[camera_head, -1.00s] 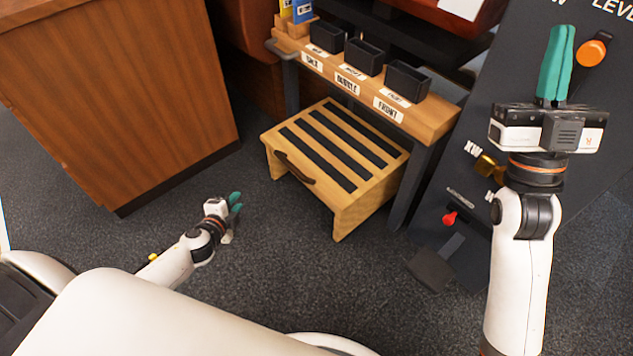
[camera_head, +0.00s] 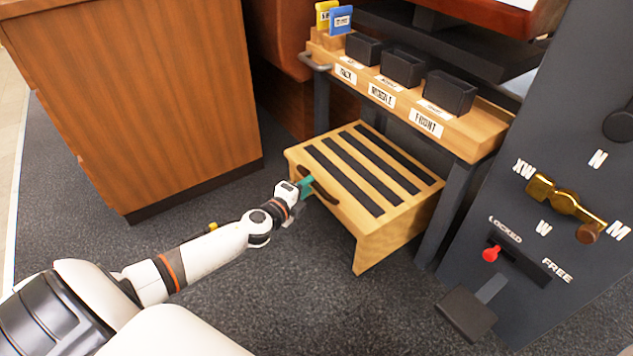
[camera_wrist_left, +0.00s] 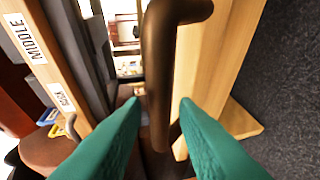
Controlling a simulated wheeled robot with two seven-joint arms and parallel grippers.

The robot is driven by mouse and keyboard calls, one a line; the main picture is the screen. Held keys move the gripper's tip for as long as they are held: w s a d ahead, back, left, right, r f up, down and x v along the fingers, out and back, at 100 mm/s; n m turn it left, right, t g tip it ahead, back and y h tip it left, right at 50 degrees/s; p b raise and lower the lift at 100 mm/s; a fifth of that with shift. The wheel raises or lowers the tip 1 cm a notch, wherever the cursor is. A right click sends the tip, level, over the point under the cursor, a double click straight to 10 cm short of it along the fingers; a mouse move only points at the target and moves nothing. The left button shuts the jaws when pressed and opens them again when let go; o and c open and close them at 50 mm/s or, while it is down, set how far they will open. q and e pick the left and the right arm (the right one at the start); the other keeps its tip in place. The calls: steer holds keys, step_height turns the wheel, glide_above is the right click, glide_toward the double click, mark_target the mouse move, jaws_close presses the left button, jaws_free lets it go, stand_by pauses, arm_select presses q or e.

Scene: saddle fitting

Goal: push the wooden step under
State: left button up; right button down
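The wooden step (camera_head: 395,215) has dark strips on its top and a bronze handle (camera_head: 322,188) on its front face. Its back part is beneath the shelf table and its front sticks out over the carpet. My left gripper (camera_head: 305,186) is at the handle. In the left wrist view my left gripper (camera_wrist_left: 160,101) has its green fingers apart, with the handle (camera_wrist_left: 161,75) between them and small gaps visible beside it. The step's front also shows in that view (camera_wrist_left: 215,60). My right gripper is out of view.
The shelf table (camera_head: 490,140) carries several black bins and labels. A wooden cabinet (camera_head: 150,100) stands at left. A dark lever panel (camera_head: 575,280) with a pedal (camera_head: 467,314) stands at right. Carpet in front of the step is clear.

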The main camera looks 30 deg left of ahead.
arm_select(q)
steer(key=shift+w+f+b, duration=0.15)
steer(key=shift+w+b, duration=0.1)
steer(key=shift+w, duration=0.65)
steer(key=shift+w+f+b, duration=0.2)
steer(key=shift+w, duration=0.7)
steer(key=shift+w+f+b, duration=0.15)
steer(key=shift+w+b, duration=0.1)
steer(key=shift+w, duration=0.65)
jaws_close()
